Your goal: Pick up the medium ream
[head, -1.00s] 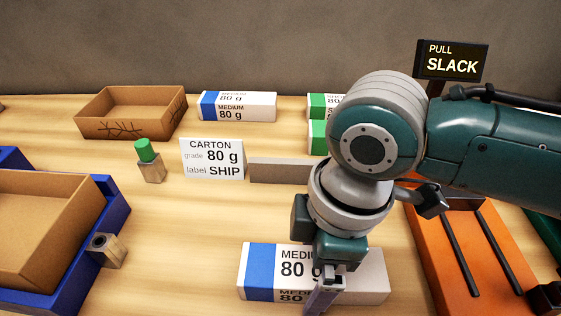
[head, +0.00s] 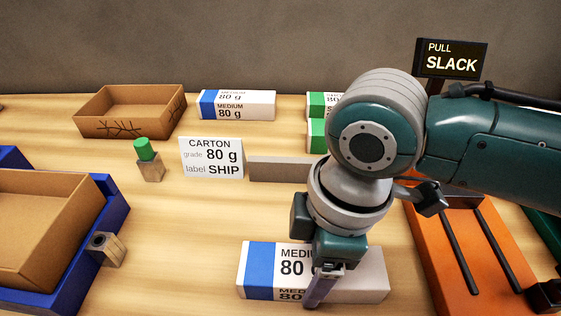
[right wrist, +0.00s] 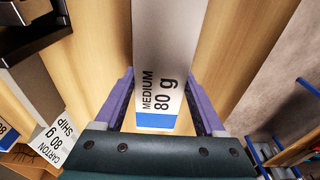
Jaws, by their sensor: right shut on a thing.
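A medium ream (head: 262,272), white with a blue end and "MEDIUM 80 g" print, lies on the table at the front centre in the head view. My right gripper (head: 325,287) reaches down over it and is shut on it. In the right wrist view the ream (right wrist: 160,75) lies between the two purple fingers of the gripper (right wrist: 165,105), one at each side. Another medium ream (head: 237,106) lies at the back of the table. My left gripper is not in view.
A card (head: 211,158) reads carton, 80 g, SHIP, beside a grey bar (head: 280,170). A brown carton (head: 130,112) stands at the back left, and a blue tray (head: 92,235) holds another carton. Green-ended reams (head: 317,135) sit behind my arm. An orange fixture (head: 455,290) is at right.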

